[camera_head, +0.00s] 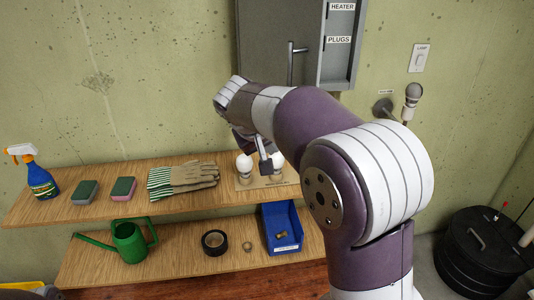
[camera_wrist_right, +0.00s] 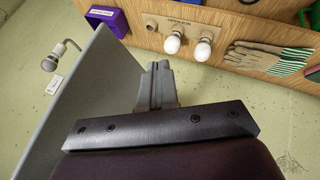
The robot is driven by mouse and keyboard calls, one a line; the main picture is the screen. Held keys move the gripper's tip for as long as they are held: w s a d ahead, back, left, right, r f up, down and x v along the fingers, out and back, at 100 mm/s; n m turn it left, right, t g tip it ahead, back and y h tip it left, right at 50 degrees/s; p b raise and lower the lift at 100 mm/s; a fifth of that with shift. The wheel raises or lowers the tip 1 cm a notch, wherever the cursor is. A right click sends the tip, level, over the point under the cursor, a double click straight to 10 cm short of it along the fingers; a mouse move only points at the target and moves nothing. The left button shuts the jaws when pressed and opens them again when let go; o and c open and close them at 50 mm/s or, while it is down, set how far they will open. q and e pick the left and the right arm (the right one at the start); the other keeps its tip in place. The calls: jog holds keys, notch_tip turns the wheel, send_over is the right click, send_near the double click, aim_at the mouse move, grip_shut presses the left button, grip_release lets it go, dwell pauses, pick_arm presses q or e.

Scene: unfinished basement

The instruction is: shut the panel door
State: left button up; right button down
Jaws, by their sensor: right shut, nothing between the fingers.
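The grey panel door (camera_head: 270,45) is on the wall at the top of the head view, with a bar handle (camera_head: 291,62) near its right edge. To its right the panel box (camera_head: 355,62) shows an uncovered strip with labels "HEATER" and "PLUGS", so the door stands at least partly open. In the right wrist view a large grey sheet, seemingly the door (camera_wrist_right: 82,82), slants along the left. My right gripper (camera_head: 265,165) is below the door in the head view, shut and empty. Its fingers (camera_wrist_right: 157,82) appear beside the sheet; contact is unclear. My left gripper is out of view.
Below, wooden shelves (camera_head: 110,205) hold a spray bottle (camera_head: 40,180), sponges, gloves (camera_head: 190,177), bulbs (camera_head: 244,163), a green watering can (camera_head: 128,242) and a blue bin (camera_head: 282,228). A wall lamp (camera_head: 411,98) and switch (camera_head: 419,58) are right of the box. A black drum (camera_head: 475,260) stands lower right.

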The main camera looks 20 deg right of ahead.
jog(key=w+d+f+p, duration=0.1)
jog(key=d+f+p, duration=0.1)
jog(key=d, duration=0.3)
jog(key=shift+w+d+f, duration=0.2)
jog(key=shift+w+f, duration=0.1)
jog(key=shift+d, duration=0.1)
